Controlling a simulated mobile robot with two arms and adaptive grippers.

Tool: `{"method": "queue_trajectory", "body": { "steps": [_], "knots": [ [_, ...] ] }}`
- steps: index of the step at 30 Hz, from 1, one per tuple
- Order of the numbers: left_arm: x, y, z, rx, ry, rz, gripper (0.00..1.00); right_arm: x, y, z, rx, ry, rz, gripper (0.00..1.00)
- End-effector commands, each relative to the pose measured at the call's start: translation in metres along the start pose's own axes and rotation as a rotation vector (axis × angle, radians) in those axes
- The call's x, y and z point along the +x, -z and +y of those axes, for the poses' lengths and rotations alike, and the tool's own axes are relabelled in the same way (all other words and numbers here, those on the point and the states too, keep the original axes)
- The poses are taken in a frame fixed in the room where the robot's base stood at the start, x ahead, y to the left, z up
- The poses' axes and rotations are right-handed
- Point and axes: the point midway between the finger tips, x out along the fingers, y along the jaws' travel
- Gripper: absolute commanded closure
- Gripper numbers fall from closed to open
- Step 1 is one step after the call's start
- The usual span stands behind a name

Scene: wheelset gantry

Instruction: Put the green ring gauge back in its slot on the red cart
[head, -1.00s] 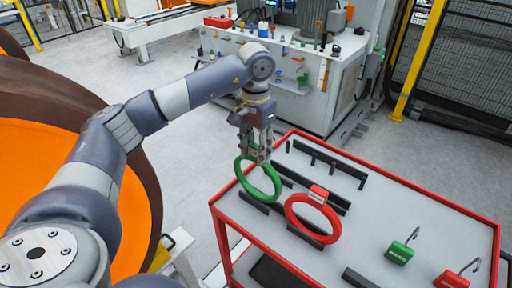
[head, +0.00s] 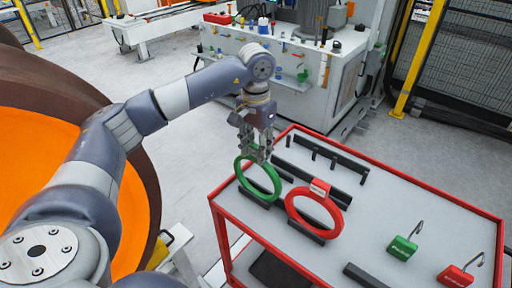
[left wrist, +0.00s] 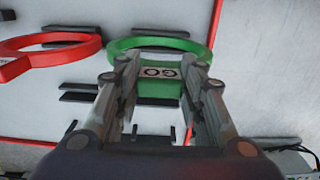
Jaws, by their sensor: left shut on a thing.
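The green ring gauge (head: 260,196) stands nearly upright at the left end of the red cart (head: 413,189), at a black slotted holder (head: 253,199). In the head view its lower edge meets the holder; I cannot tell whether it is fully seated. My left gripper (head: 258,154) is above it, fingers down, shut on the ring's top tab. In the left wrist view the green ring (left wrist: 203,50) shows beyond the fingers (left wrist: 160,85), with the "GO" label on the tab between them. My right gripper is not in view.
A red ring gauge (head: 337,224) stands in its own holder just right of the green one. Black rails (head: 311,181) lie behind. A green padlock-like gauge (head: 402,245) and a red one (head: 455,274) stand at the cart's right. A workbench (head: 290,98) stands behind.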

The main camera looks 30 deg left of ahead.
Motion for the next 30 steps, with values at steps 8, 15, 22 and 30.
{"method": "queue_trajectory", "body": {
  "steps": [8, 15, 22, 30],
  "knots": [
    [0.007, 0.0, 0.0, 0.0, 0.0, 0.001, 0.9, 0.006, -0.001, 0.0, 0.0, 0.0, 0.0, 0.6],
    [0.006, 0.0, 0.0, 0.0, 0.0, 0.001, 0.4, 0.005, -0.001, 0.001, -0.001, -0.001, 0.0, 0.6],
    [0.005, 0.0, 0.0, 0.0, 0.0, 0.0, 0.4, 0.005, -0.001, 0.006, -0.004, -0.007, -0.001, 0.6],
    [-0.034, 0.001, 0.0, 0.0, 0.0, 0.006, 0.4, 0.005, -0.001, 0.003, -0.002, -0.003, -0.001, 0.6]
  ]
}}
